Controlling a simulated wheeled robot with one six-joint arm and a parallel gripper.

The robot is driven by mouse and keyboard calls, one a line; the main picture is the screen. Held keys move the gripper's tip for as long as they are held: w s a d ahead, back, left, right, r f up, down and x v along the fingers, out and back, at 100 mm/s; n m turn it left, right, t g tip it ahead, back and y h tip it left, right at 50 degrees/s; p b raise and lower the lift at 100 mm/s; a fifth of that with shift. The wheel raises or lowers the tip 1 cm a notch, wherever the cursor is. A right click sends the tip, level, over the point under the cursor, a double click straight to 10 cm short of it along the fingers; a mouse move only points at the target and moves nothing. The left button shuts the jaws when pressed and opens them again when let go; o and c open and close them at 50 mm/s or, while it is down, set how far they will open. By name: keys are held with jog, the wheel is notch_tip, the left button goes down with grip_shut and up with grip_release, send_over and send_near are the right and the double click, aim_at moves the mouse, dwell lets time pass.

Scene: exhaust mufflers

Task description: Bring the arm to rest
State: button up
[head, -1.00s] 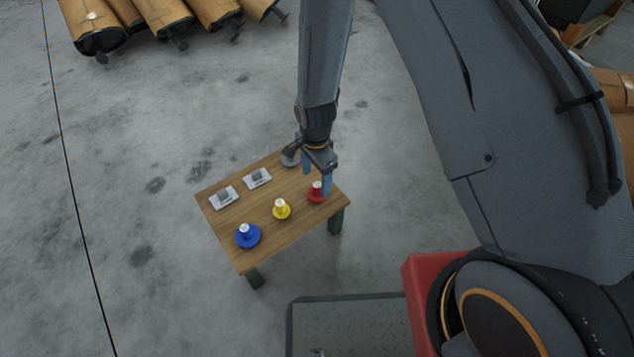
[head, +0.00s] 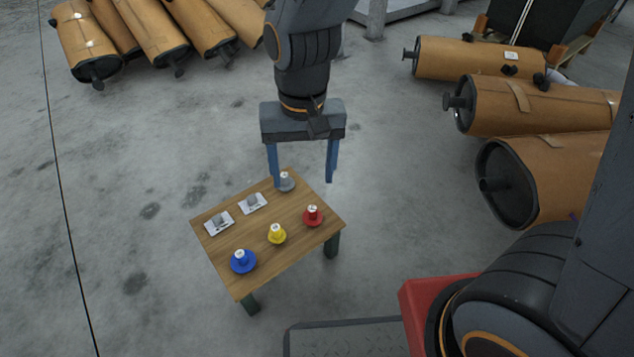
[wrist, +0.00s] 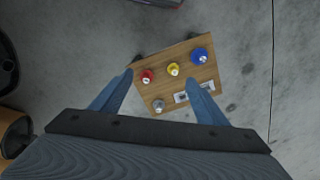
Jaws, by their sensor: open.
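My gripper (head: 302,165) is open and empty, raised above the far right side of a small wooden table (head: 268,273). Its two blue fingers are spread wide; they also show in the wrist view (wrist: 160,98), with the table beyond them. On the table stand a blue knob-like piece (head: 243,262), a yellow one (head: 277,234), a red one (head: 313,216) and a grey one (head: 286,184). Two small pale plates with grey blocks (head: 219,223) (head: 252,203) lie along the left edge. In the wrist view the left finger partly covers the table corner.
Brown mufflers lie on the floor at the back left (head: 150,38) and at the right (head: 540,105). A dark wooden-framed container (head: 560,25) stands at the back right. The grey concrete floor (head: 100,220) left of the table is clear.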

jog(key=s+d+r+n, duration=0.2)
jog(key=s+r+n, duration=0.3)
jog(key=s, duration=0.3)
jog(key=shift+r, duration=0.3)
dwell(0.5)
jog(key=d+r+m+p, duration=0.3)
jog(key=d+r+p, duration=0.5)
jog(key=r+p, duration=0.2)
jog(key=s+d+r+m+p, duration=0.1)
jog(key=d+r+m+p, duration=0.1)
jog(key=d+r+p, duration=0.7)
notch_tip(320, 180, up, 2)
jog(key=p, duration=0.6)
jog(key=shift+r+m, duration=0.25)
jog(key=shift+m, duration=0.15)
